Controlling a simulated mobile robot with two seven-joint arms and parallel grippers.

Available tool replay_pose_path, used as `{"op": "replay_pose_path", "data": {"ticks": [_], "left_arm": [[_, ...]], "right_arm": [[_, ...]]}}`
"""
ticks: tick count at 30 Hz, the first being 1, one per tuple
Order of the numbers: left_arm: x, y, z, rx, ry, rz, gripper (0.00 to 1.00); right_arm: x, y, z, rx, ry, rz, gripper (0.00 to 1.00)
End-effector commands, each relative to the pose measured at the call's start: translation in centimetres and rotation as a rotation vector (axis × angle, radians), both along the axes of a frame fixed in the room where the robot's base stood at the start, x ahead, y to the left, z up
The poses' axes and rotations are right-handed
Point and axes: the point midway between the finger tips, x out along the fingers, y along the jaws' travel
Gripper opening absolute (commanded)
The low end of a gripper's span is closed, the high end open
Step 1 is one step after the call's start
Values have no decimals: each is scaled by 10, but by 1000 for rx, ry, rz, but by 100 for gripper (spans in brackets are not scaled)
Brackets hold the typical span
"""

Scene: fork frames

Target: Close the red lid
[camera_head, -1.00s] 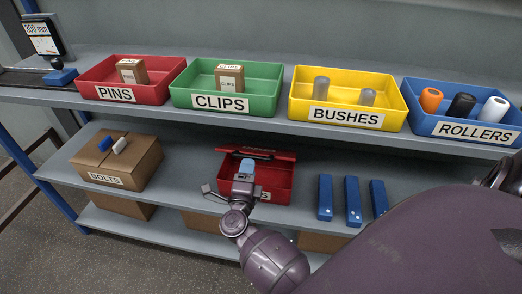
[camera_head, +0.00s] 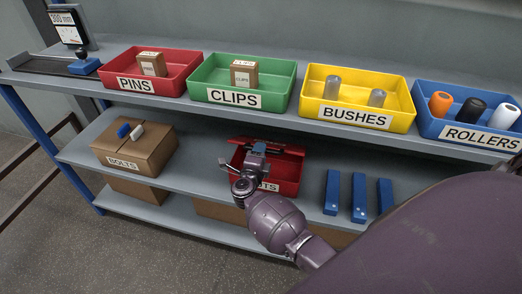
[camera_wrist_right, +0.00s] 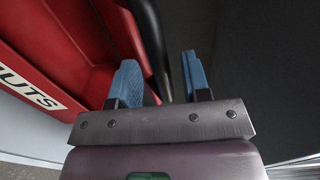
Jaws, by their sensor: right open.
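A red box labelled NUTS (camera_head: 287,178) sits on the middle shelf, its front partly hidden by my right arm. Its red lid (camera_head: 292,149) is raised at the back, seen nearly edge-on. My right gripper (camera_head: 257,149) is in front of the box, overlapping the lid in the head view. In the right wrist view its blue fingers (camera_wrist_right: 160,80) are apart, and a dark bar (camera_wrist_right: 150,45) runs between them. The red box wall (camera_wrist_right: 55,60) is left of the fingers there. Whether the fingers touch the bar I cannot tell. My left gripper is not in view.
The upper shelf above holds red, green, yellow (camera_head: 357,112) and blue bins. A cardboard BOLTS box (camera_head: 140,155) stands left of the red box. Several blue blocks (camera_head: 358,198) stand to its right. Free shelf lies between the BOLTS box and the red box.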

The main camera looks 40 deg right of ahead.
Motion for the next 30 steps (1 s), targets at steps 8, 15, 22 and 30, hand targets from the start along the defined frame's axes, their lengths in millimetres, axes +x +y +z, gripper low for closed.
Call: {"op": "replay_pose_path", "data": {"ticks": [8, 15, 22, 30], "left_arm": [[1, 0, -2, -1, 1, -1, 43], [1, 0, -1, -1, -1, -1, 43], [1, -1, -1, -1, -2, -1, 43], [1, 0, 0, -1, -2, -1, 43]], "right_arm": [[12, -14, 0, 0, 0, 0, 43], [12, -14, 0, 0, 0, 0, 43], [12, -14, 0, 0, 0, 0, 13], [12, -14, 0, 0, 0, 0, 0]]}}
